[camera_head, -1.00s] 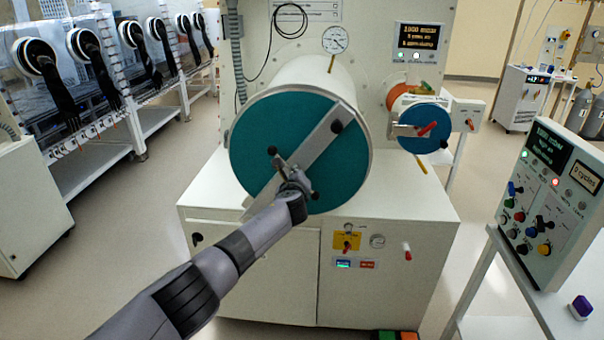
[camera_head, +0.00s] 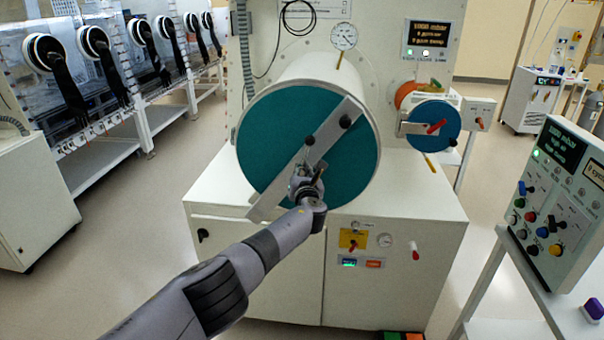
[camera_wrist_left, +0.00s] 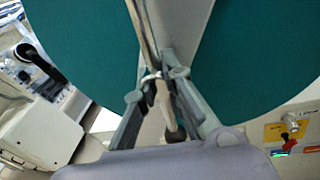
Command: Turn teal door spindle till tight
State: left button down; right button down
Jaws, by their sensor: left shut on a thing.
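The large teal round door (camera_head: 265,130) closes the front of a white cylinder chamber. A grey metal bar (camera_head: 328,142) lies diagonally across it, from upper right to lower left. The spindle handle (camera_head: 310,141) sits on the bar, and its black knob end points up. My left gripper (camera_head: 307,184) is shut on the spindle handle, in front of the door. In the left wrist view my left gripper's fingers (camera_wrist_left: 160,100) close around the handle, with the teal door (camera_wrist_left: 85,45) behind. The gripper hides much of the spindle's hub. My right gripper is not in view.
A smaller blue door (camera_head: 433,122) with a red handle is to the right. A pressure gauge (camera_head: 343,37) stands above the chamber. The white cabinet (camera_head: 270,265) is below. A control panel (camera_head: 555,200) on a stand is at the right. Glove ports (camera_head: 43,50) line the left; floor lies between.

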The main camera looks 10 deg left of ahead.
pick_arm(q)
jog(key=shift+f+m+t+b, duration=0.2)
jog(key=shift+m+t+b, duration=0.2)
jog(key=shift+m, duration=1.2)
jog(key=c, duration=1.7)
grip_release()
jog(key=shift+r, duration=0.1)
jog(key=shift+o, duration=0.2)
